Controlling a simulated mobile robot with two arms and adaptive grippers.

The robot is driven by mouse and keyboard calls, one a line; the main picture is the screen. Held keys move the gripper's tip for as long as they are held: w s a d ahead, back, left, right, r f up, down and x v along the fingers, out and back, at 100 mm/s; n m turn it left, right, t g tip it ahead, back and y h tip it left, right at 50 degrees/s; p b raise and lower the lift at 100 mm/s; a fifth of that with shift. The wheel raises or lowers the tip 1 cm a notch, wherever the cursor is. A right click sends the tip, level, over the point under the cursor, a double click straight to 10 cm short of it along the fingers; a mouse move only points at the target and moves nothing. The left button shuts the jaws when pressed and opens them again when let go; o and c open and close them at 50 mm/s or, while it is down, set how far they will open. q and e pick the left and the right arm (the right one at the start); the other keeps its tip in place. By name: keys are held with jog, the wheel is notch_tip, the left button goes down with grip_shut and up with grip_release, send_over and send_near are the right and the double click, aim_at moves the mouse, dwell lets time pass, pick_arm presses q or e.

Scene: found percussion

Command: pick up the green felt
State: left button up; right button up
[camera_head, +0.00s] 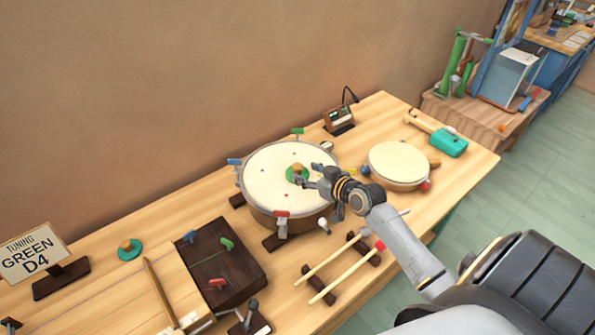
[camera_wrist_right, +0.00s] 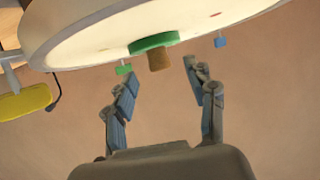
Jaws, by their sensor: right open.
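The green felt (camera_head: 290,174) is a round pad with a tan knob on top. It lies on the pale head of the large drum (camera_head: 262,160). In the right wrist view the green felt (camera_wrist_right: 150,42) and its knob (camera_wrist_right: 160,60) show close ahead, roughly between and just beyond the fingertips. My right gripper (camera_head: 306,175) is over the drum beside the felt, open and empty; its two fingers also show apart in the right wrist view (camera_wrist_right: 160,78). In the head view the fingers partly cover the felt's right side. My left gripper is not in view.
A similar teal pad with a knob (camera_head: 130,250) lies on the table at left, near the tuning sign (camera_head: 32,252). Colored clamps stand around the drum rim. A smaller drum (camera_head: 398,163), mallets (camera_head: 330,272) and a dark box (camera_head: 212,262) are nearby.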

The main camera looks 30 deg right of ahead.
aim_at(301, 169)
jog(key=x, duration=0.4)
jog(key=shift+w, duration=0.1)
jog(key=shift+r, duration=0.1)
grip_shut()
